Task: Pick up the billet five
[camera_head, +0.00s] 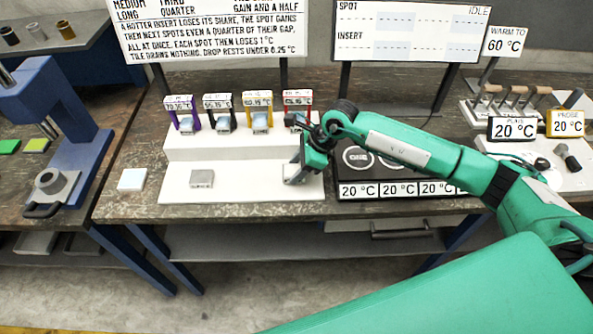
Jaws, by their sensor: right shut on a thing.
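My right gripper (297,177) reaches in from the right and is at the lower step of the white stepped stand (240,190), near its right end. It is shut on a small grey billet, mostly hidden by the fingers, so I cannot read its number. Another grey billet (202,178) lies on the same step to the left. Several billets in coloured holders stand on the upper step, including one in a purple holder (182,113); the red holder (298,100) is partly behind my wrist. My left gripper is not in view.
A black heater plate (375,165) with 20 °C labels is right of the stand, under my arm. A white tile (132,180) lies left of it. A blue press (55,120) stands at far left. Sign boards (208,25) rise behind.

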